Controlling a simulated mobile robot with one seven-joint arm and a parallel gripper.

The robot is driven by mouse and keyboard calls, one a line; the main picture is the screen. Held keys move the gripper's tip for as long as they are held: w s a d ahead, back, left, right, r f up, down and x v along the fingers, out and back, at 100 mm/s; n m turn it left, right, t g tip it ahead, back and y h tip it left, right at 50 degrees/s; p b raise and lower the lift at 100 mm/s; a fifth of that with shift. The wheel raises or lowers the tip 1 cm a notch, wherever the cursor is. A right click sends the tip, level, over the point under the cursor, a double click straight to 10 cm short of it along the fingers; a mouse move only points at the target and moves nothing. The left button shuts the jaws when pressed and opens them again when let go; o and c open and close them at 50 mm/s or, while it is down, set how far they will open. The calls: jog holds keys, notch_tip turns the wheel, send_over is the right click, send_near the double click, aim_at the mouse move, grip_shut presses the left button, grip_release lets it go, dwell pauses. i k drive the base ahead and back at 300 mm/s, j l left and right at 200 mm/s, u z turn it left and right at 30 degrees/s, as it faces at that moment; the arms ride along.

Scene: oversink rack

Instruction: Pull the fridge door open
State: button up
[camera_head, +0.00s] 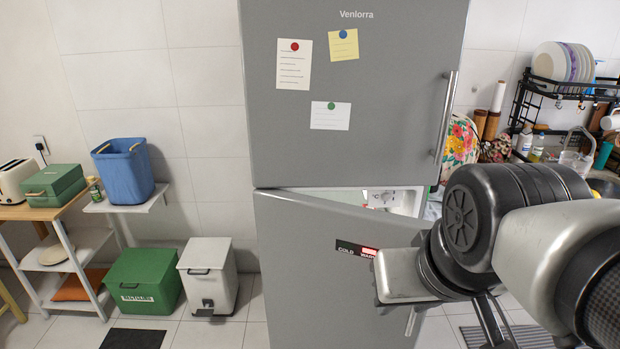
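The grey fridge (300,150) stands in the middle of the view. Its upper door (390,110) looks shut and has a vertical handle (446,115) near its right edge. Its lower door (310,265) stands ajar, with its right side swung out toward me. The lit inside (400,200) shows through the gap above it. Part of the lower handle (413,320) shows below my wrist. My gripper (494,325) is low at the right, beside the lower door's right side. My arm covers much of it, so its grip and any contact cannot be made out.
A green bin (140,282) and a white pedal bin (208,275) stand on the floor left of the fridge. A shelf with a blue basket (124,172) is behind them. A dish rack (570,90) stands over the counter at right. A dark mat (135,338) lies at front left.

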aim_at(316, 253)
jog(key=k+u, duration=0.1)
jog(key=u, duration=1.2)
jog(key=k+l+u, duration=0.1)
jog(key=l, duration=0.4)
jog(key=k+l+u, duration=0.1)
jog(key=l, duration=0.45)
jog(key=k+l, duration=0.1)
jog(key=l, duration=0.5)
jog(key=k+l, duration=0.1)
jog(key=l, duration=0.45)
jog(key=k+l, duration=0.1)
jog(key=l, duration=0.5)
jog(key=k+l, duration=0.1)
jog(key=l, duration=0.45)
jog(key=k+l, duration=0.1)
jog(key=l, duration=0.5)
